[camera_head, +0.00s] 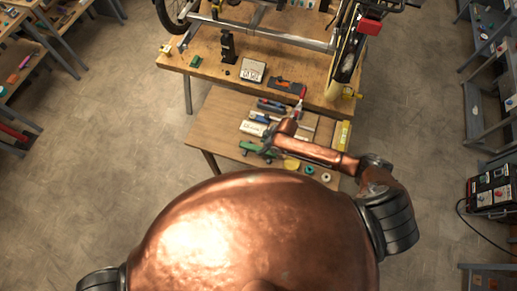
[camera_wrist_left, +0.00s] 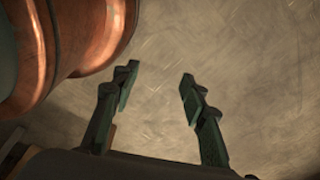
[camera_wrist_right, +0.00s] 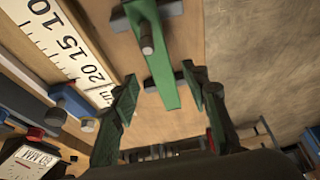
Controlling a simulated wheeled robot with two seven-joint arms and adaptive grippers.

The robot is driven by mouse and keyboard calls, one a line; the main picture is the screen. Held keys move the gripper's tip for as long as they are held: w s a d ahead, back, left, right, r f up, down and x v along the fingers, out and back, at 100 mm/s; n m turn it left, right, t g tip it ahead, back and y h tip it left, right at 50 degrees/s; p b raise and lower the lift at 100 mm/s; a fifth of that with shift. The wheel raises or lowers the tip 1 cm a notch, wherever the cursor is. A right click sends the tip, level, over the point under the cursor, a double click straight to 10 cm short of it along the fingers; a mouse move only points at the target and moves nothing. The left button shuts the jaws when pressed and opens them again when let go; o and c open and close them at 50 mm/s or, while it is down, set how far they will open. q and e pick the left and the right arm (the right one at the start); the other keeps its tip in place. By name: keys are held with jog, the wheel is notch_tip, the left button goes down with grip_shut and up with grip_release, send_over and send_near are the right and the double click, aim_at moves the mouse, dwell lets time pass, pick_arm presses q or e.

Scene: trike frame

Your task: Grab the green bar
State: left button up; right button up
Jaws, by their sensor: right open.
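The green bar (camera_head: 246,146) lies on the lower wooden table (camera_head: 212,128), near its front edge. In the right wrist view the green bar (camera_wrist_right: 161,62) runs down from the top edge, with dark round pegs beside it. My right gripper (camera_head: 269,144) is open above or at the bar, partly covering it in the head view. In the right wrist view its fingers (camera_wrist_right: 163,90) stand apart on either side of the bar's near end. I cannot tell whether they touch it. My left gripper (camera_wrist_left: 158,78) is open and empty over the floor, and does not show in the head view.
A white scale with numbers (camera_wrist_right: 70,50) lies left of the bar. Hand tools (camera_head: 270,106), a yellow disc (camera_head: 291,164) and small rings lie nearby. Behind is a higher bench (camera_head: 205,48) with a trike frame (camera_head: 285,38). Open floor (camera_head: 105,130) lies to the left.

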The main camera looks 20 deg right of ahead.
aim_at(260, 148)
jog(key=shift+x, duration=1.2)
jog(key=shift+a+f, duration=0.1)
jog(key=shift+f, duration=0.5)
jog(key=c, duration=0.7)
pick_arm(q)
jog(key=shift+w+r, duration=0.25)
jog(key=shift+w, duration=0.5)
pick_arm(e)
grip_shut()
jog(key=shift+r, duration=0.1)
